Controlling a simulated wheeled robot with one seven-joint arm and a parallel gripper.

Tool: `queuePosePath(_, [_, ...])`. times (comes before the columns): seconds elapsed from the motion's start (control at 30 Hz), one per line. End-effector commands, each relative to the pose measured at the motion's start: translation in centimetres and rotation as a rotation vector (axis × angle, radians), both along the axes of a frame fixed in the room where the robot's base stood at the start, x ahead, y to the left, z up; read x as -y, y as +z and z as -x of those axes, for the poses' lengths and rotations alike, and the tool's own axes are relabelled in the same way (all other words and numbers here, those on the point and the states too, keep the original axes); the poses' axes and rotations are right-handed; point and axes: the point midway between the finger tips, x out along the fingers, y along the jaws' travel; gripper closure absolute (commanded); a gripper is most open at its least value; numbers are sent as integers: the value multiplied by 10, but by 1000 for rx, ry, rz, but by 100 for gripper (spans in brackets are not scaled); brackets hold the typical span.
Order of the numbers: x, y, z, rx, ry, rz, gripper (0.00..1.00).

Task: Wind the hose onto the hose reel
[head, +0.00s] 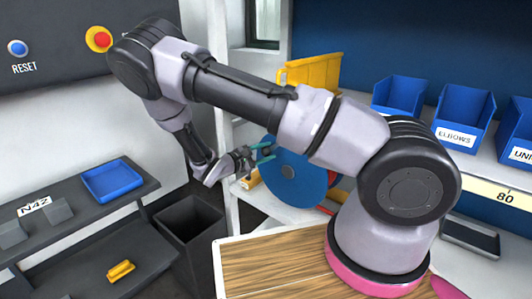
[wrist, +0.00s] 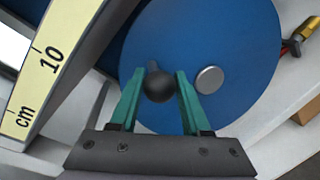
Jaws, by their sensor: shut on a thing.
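The hose reel shows as a blue disc in the head view (head: 305,182), upright on a white shelf and partly hidden by my arm. In the wrist view its blue face (wrist: 235,45) fills the middle, with a grey round hub (wrist: 208,79) at its centre. A dark ball knob (wrist: 158,86) stands out from the face, left of the hub. My gripper (wrist: 163,74) has its green fingers closed around this knob. In the head view my gripper (head: 263,153) is at the reel's upper left. I cannot make out the hose.
A ruler strip (wrist: 48,65) lies left of the reel in the wrist view; a red and yellow tool (wrist: 299,36) lies right. A yellow bin (head: 312,72) and blue bins (head: 465,115) stand behind. A dark open bin (head: 190,222) and a shelf with a blue tray (head: 111,180) are left.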

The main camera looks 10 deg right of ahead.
Motion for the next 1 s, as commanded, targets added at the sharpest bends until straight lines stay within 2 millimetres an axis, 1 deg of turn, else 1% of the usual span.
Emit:
queuePosePath(0.03, [1,-1,2,-4,-2,2,100])
queuePosePath(0.07, [1,-1,2,-4,-2,2,42])
queuePosePath(0.1, [1,-1,2,-4,-2,2,26])
queuePosePath(0.13, [1,-1,2,-4,-2,2,24])
queuePosePath(0.43, [0,-1,1,-2,-1,1,24])
queuePosePath(0.53, [-7,0,3,0,1,-1,24])
queuePosePath(0.67, [-25,2,13,-1,2,-2,24])
queuePosePath(0.9, [-68,6,35,0,2,-1,24])
queuePosePath(1.0, [-82,7,42,-1,1,0,24])
